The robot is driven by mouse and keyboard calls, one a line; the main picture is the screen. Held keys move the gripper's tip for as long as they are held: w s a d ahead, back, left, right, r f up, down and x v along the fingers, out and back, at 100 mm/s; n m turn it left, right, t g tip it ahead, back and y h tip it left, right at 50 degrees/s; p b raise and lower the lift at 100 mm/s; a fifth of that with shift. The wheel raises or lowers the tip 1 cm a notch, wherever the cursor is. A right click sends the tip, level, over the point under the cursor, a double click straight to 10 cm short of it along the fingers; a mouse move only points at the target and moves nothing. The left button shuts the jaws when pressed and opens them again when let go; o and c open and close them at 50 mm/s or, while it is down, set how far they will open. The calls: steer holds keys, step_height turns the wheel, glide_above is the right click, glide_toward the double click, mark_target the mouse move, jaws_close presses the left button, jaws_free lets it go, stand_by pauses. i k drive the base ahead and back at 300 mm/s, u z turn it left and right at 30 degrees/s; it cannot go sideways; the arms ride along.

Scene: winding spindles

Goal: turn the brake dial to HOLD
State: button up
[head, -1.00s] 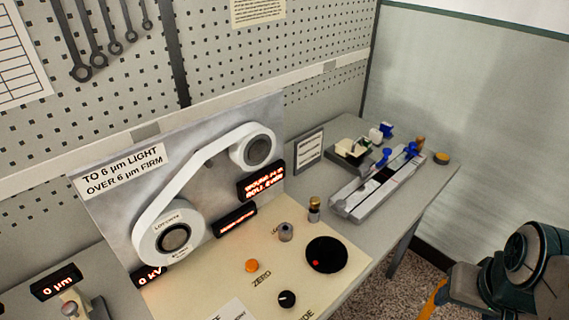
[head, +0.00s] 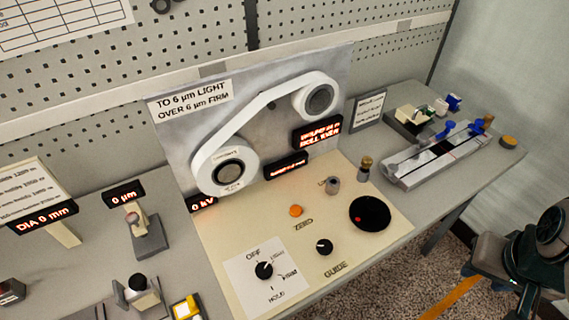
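The brake dial (head: 264,270) is a black knob on a white label plate (head: 240,283) at the front left of the cream panel. OFF is printed above it and HOLD below it, with smaller marks at the right. I cannot tell for certain which mark its pointer faces. My arm shows at the lower right of the head view, over the floor and apart from the panel. The fingertips of my gripper cannot be made out.
The cream panel (head: 336,284) also carries a GUIDE knob (head: 324,247), an orange ZERO button (head: 296,211), a grey knob (head: 333,185) and a black disc (head: 369,213). White tape runs between two rolls on the upright board (head: 262,135). A slide fixture (head: 432,158) stands right.

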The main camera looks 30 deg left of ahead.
mark_target(263, 270)
steer(key=u, duration=0.1)
steer(key=k, duration=0.15)
steer(key=u, duration=2.55)
steer(key=k, duration=0.25)
steer(key=z, duration=0.6)
